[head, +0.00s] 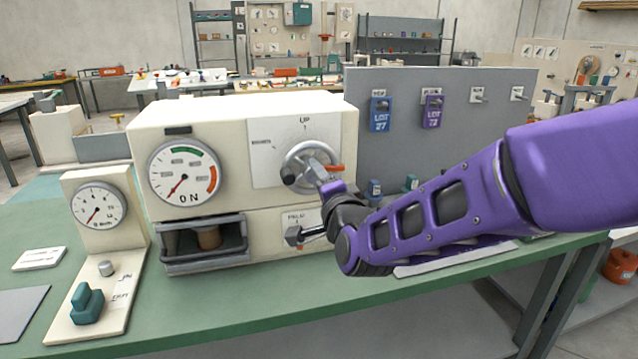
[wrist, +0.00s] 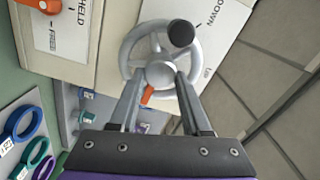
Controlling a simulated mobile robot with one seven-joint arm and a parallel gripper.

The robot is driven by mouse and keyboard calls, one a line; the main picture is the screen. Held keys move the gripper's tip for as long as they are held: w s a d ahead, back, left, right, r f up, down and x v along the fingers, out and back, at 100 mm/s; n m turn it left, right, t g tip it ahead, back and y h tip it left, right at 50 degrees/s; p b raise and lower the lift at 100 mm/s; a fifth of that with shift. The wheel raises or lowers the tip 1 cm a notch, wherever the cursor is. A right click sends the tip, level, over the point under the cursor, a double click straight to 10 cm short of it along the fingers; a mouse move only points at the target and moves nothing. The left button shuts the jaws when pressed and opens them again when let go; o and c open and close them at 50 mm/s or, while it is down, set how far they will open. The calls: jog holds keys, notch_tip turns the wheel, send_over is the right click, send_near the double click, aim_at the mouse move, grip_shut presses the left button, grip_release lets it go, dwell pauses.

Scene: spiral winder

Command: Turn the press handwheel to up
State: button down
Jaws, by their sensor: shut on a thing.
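The press handwheel (head: 297,155) is a silver wheel on the white plate at the press front's right. It has a black knob (head: 288,176) on its left side and an orange pointer (head: 334,168) to the right. "UP" is printed above the wheel. In the wrist view the handwheel (wrist: 127,57) shows its knob at upper right, near the word "DOWN", and its orange pointer below the hub. My gripper (wrist: 160,80) is shut on the wheel's hub. It also shows in the head view (head: 322,178), hiding part of the wheel's lower right.
Below the wheel is a dark lever (head: 297,235) near my wrist, by a "HELD" label. A dial (head: 184,174) and an open drawer-like slot (head: 205,243) are left. A grey board (head: 440,88) with blue and purple lot tags stands behind my arm.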

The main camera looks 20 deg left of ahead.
jog(key=n, duration=1.8)
jog(key=shift+s+a+r+n, duration=0.1)
jog(key=shift+a+r+n, duration=0.2)
jog(key=shift+r, duration=0.05)
dwell(0.4)
jog(key=shift+c, duration=1.8)
grip_release()
jog(key=shift+f, duration=0.1)
jog(key=shift+s+d+f, duration=0.1)
